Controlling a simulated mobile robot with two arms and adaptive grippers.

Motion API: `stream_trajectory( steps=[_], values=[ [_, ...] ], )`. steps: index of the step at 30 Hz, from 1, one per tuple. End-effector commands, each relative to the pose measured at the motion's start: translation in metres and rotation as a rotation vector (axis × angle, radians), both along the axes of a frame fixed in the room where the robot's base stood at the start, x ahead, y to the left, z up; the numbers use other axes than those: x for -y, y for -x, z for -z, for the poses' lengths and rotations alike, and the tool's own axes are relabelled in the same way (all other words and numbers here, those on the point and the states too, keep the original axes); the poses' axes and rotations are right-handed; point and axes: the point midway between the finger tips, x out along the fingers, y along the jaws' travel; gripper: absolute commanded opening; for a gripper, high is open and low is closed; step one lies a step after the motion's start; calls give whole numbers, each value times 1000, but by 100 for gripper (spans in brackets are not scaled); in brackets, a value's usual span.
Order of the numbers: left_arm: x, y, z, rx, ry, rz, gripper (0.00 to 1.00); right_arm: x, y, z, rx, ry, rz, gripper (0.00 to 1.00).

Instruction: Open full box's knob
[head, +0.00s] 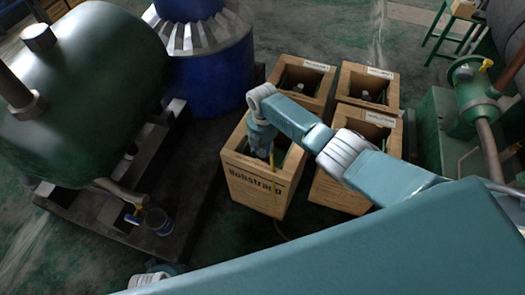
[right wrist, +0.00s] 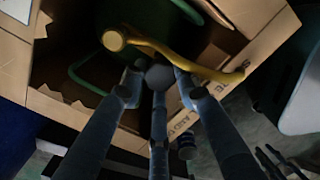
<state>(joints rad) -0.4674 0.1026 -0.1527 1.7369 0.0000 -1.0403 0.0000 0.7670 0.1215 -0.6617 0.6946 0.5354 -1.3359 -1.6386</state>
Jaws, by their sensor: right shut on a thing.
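Several open cardboard boxes stand together on the floor in the head view. My right arm reaches over the front left box (head: 258,186), and my right gripper (head: 262,150) is down inside its opening. In the right wrist view my right gripper (right wrist: 158,88) has its fingers closed around a dark round knob (right wrist: 160,76). A green tank (right wrist: 150,25) lies in shadow inside the box behind the knob. A yellow hose (right wrist: 180,58) with a round end runs just past the knob. The knob is hidden in the head view.
The other boxes (head: 378,120) stand close behind and to the right. A large green tank (head: 85,75) on a dark base and a blue machine (head: 205,75) are on the left. Green pump equipment (head: 470,95) is at the right. Some floor is clear left of the box.

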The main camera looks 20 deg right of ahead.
Motion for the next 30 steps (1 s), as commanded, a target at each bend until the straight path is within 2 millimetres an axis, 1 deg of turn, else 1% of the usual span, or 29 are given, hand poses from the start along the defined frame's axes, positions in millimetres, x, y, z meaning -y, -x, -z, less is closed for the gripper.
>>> stream_trajectory(
  steps=[6,17,18,21,27,30],
  values=[
    [0,2,-1,-1,0,-1,30,2,1,1,-4,4,-32,4],
    [0,1,-2,2,1,-1,30,2,1,1,-4,5,-35,4],
    [-1,1,-2,2,0,-1,30,2,1,1,-4,5,-35,32],
    [-1,1,-2,2,-1,0,30,2,1,1,-3,4,-35,49],
    [-1,0,-1,1,-2,0,30,1,0,0,0,2,-35,49],
    [-2,-4,-1,8,-3,0,30,1,0,-1,0,1,-35,49]
  ],
)
